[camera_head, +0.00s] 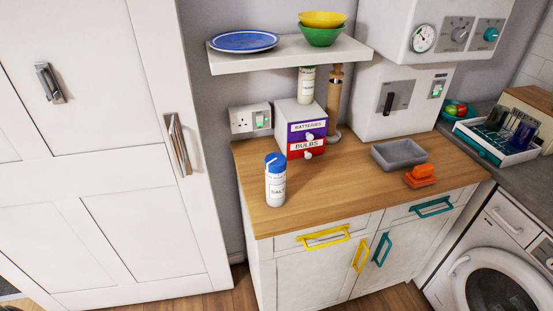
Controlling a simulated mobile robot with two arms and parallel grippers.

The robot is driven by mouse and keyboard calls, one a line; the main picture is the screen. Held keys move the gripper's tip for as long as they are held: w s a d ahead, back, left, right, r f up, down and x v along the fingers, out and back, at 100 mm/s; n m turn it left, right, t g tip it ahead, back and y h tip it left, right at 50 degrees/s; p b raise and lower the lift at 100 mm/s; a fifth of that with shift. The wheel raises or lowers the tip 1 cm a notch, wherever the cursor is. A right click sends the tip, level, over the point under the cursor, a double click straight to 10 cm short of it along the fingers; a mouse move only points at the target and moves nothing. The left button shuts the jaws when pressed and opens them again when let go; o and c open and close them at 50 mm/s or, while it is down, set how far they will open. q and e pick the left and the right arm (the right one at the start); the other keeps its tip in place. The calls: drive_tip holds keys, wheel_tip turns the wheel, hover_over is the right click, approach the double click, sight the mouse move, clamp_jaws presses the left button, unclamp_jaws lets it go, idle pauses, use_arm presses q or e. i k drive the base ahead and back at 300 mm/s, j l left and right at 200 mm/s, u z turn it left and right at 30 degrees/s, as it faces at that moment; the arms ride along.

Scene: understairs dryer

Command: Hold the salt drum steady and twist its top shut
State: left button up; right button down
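The salt drum (275,188) stands upright near the left front of the wooden counter (330,207). It has a white body with a dark "SALT" label and a blue top (274,161). A pale strip shows on the blue top, and I cannot tell whether the top is open or closed. Neither of my grippers is in view, and nothing touches the drum.
A small box with battery and bulb drawers (307,132) stands behind the drum. A grey tray (398,153) and an orange object (420,175) lie to the right. A shelf (290,54) hangs above; a tall white door (110,140) is left. Counter around the drum is clear.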

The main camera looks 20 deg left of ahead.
sight(275, 162)
drive_tip(key=j+z, duration=0.3)
drive_tip(key=j, duration=0.75)
drive_tip(key=j+z, duration=0.3)
drive_tip(key=j, duration=0.75)
drive_tip(key=k, duration=0.05)
